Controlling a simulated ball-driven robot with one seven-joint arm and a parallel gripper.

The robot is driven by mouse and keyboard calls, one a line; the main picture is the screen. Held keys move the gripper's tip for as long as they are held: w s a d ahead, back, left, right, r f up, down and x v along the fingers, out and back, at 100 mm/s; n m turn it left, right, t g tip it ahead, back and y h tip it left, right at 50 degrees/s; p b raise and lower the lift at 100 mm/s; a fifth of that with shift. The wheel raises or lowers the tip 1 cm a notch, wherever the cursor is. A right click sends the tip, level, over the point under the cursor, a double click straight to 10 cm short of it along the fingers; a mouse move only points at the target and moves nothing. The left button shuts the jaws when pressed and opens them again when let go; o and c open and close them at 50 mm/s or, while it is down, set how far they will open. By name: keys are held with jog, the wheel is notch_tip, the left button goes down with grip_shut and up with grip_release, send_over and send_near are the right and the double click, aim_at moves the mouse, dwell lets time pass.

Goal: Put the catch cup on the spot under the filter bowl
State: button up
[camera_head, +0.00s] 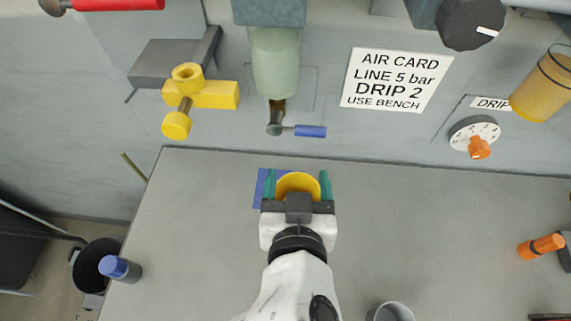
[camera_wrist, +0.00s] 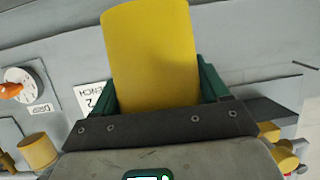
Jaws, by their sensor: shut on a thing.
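The yellow catch cup (camera_head: 297,182) is between the green fingers of my gripper (camera_head: 297,188), which is shut on it. In the wrist view the cup (camera_wrist: 150,55) fills the space between the fingers. A blue square spot (camera_head: 259,190) on the bench shows to the left of the cup; the cup and gripper cover its right part. I cannot tell whether the cup touches the bench or is held above it. The greenish filter bowl (camera_head: 275,62) hangs on the back panel, above the spot in the head view. Its drain has a blue lever (camera_head: 310,131).
A yellow valve (camera_head: 205,95) is on the panel left of the bowl. A blue-capped dark container (camera_head: 121,268) stands at the bench's left edge. A grey cup (camera_head: 390,312) is at the front, and an orange cylinder (camera_head: 541,246) lies at right.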

jog(key=w, duration=0.2)
jog(key=w+a+f, duration=0.1)
jog(key=w, duration=0.1)
jog(key=w+a+f+p, duration=0.1)
jog(key=w, duration=0.1)
jog(key=shift+f, duration=0.25)
jog(key=w+f, duration=0.1)
jog(key=f, duration=0.1)
jog(key=w+a+f, duration=0.1)
jog(key=w+f, duration=0.2)
jog(key=f, duration=0.1)
jog(key=shift+w+a, duration=0.15)
jog(key=shift+a, duration=0.2)
jog(key=shift+f+p, duration=0.7)
jog(key=shift+f, duration=0.9)
jog(key=shift+f, duration=0.2)
jog(key=o, duration=1.1)
jog(key=shift+o, duration=0.2)
jog(key=shift+r, duration=0.15)
